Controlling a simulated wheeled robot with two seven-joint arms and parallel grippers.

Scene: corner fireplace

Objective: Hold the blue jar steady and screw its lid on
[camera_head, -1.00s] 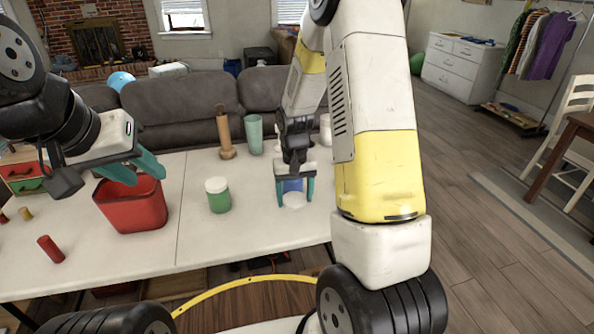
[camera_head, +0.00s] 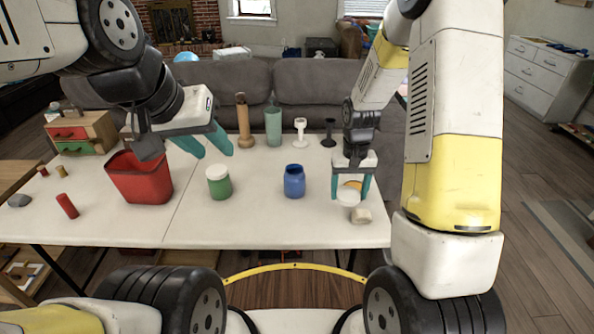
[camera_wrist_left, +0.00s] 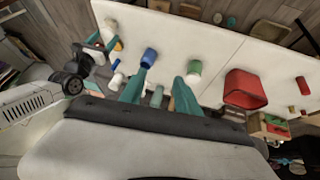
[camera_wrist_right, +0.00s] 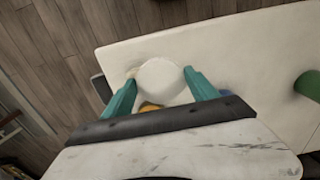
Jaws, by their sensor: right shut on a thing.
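The blue jar (camera_head: 294,181) stands upright and lidless on the white table, right of the middle; the left wrist view shows it too (camera_wrist_left: 149,57). My right gripper (camera_head: 350,194) is to the right of the jar, shut on a round white lid (camera_head: 348,198). In the right wrist view the lid (camera_wrist_right: 161,80) sits flat between the fingertips, and only a bit of the jar (camera_wrist_right: 223,93) shows beyond a finger. My left gripper (camera_head: 212,149) is open and empty above the table, left of and behind the jar.
A green jar with a white lid (camera_head: 219,185) stands left of the blue jar. A red bin (camera_head: 140,182) is further left. A beige piece (camera_head: 361,216) and an orange thing (camera_head: 353,184) are near my right gripper. Tall vessels (camera_head: 273,127) stand behind.

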